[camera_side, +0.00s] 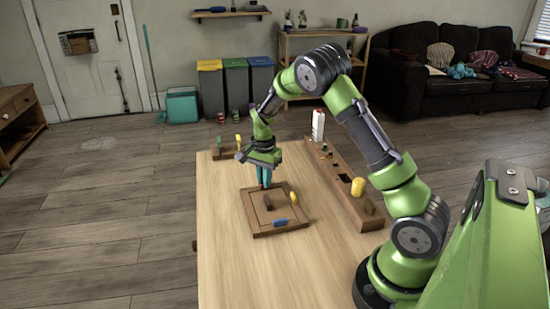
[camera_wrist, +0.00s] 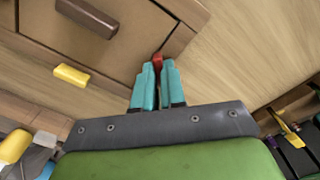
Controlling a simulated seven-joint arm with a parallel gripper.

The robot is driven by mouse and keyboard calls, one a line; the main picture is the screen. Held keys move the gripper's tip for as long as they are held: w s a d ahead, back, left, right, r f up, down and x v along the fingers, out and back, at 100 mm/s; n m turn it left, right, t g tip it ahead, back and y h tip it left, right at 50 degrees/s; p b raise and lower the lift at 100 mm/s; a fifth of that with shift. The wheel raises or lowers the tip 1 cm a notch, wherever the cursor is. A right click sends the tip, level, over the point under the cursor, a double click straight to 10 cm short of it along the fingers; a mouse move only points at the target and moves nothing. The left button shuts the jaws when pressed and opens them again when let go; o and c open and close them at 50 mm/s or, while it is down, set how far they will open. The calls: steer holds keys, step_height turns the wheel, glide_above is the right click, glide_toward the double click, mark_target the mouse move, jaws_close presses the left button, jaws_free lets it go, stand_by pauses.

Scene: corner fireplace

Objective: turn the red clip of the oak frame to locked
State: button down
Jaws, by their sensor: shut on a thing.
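The oak frame (camera_side: 259,230) lies flat on the table, with a brown block-like handle (camera_side: 268,202) on its panel. A yellow clip (camera_side: 293,195) and a blue clip (camera_side: 279,222) sit at its edges. In the wrist view the frame (camera_wrist: 187,12) fills the top, with the brown handle (camera_wrist: 87,17) and yellow clip (camera_wrist: 71,75). The red clip (camera_wrist: 157,60) shows between the teal fingertips of my gripper (camera_wrist: 157,72), which is shut on it. From the side, my gripper (camera_side: 264,183) points down at the frame's far edge. The fingers hide most of the red clip.
A long wooden rack (camera_side: 345,187) with a yellow piece and several small items stands right of the frame. A white carton (camera_side: 318,125) stands at its far end. A small wooden holder (camera_side: 224,151) is at the far left. The table's near part is clear.

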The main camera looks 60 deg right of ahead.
steer(key=n, duration=0.8)
steer(key=shift+n, duration=0.4)
stand_by(0.4)
steer(key=c, duration=1.2)
jaws_free()
step_height(320, 180, up, 17)
